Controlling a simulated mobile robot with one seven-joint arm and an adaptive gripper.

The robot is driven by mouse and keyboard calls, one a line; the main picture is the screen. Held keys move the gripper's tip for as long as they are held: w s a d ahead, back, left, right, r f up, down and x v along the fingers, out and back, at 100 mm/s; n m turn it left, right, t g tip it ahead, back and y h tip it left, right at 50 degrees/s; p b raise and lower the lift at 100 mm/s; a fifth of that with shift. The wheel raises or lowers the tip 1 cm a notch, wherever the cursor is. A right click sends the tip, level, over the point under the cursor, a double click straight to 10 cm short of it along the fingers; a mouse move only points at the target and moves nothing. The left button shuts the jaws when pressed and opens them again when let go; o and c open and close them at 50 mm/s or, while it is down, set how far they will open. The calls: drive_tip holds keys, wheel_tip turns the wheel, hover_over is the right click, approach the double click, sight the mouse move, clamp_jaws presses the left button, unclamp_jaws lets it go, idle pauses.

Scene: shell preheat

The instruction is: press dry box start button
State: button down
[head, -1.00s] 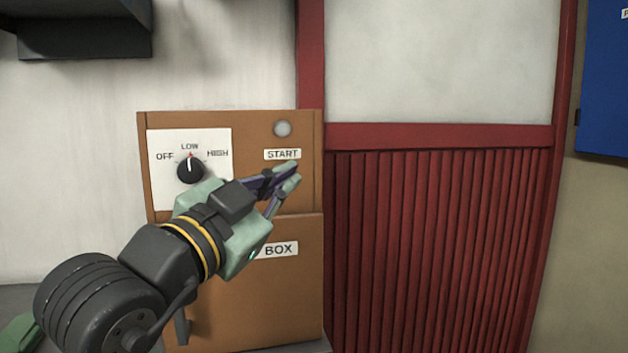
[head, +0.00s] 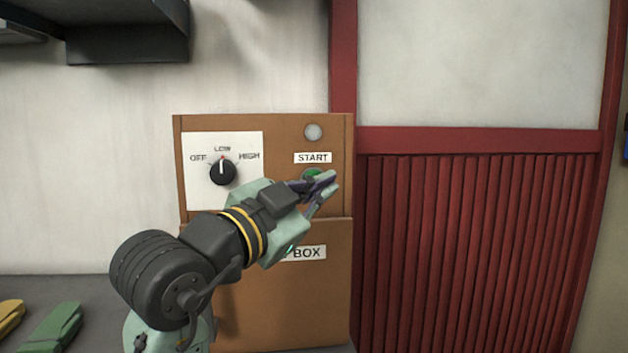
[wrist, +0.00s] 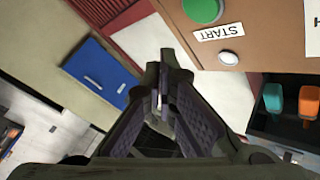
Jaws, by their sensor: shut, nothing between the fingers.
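The dry box (head: 335,200) is a brown cabinet with a START label (head: 312,158). Its green start button (head: 311,173) shows just under the label, partly hidden by my gripper. My gripper (head: 328,185) is shut and empty, its fingertips in front of the panel, just right of and below the button in the head view. In the wrist view the green button (wrist: 203,10) is at the top edge, up and right of my shut fingertips (wrist: 160,85), and looks apart from them. A pale round lamp (head: 313,132) sits above the label and looks unlit.
A black dial (head: 222,172) on the white plate points to LOW. A red slatted panel (head: 470,250) stands right of the box. A dark shelf (head: 128,35) hangs upper left.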

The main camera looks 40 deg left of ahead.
drive_tip(key=shift+w+a+p, duration=0.3)
drive_tip(key=shift+w+a, duration=1.3)
drive_tip(key=shift+a, duration=0.25)
drive_tip(key=shift+a, duration=0.1)
drive_tip(key=shift+w+a, duration=0.2)
drive_tip(key=shift+w, duration=0.05)
drive_tip(key=shift+w+a, duration=0.3)
drive_tip(key=shift+a, duration=0.05)
idle(0.8)
idle(0.3)
drive_tip(key=shift+s+d, duration=0.55)
drive_tip(key=shift+d, duration=0.1)
drive_tip(key=s+d+b, duration=0.1)
drive_tip(key=s+d, duration=0.2)
drive_tip(key=shift+s+d, duration=0.15)
drive_tip(key=shift+d, duration=0.25)
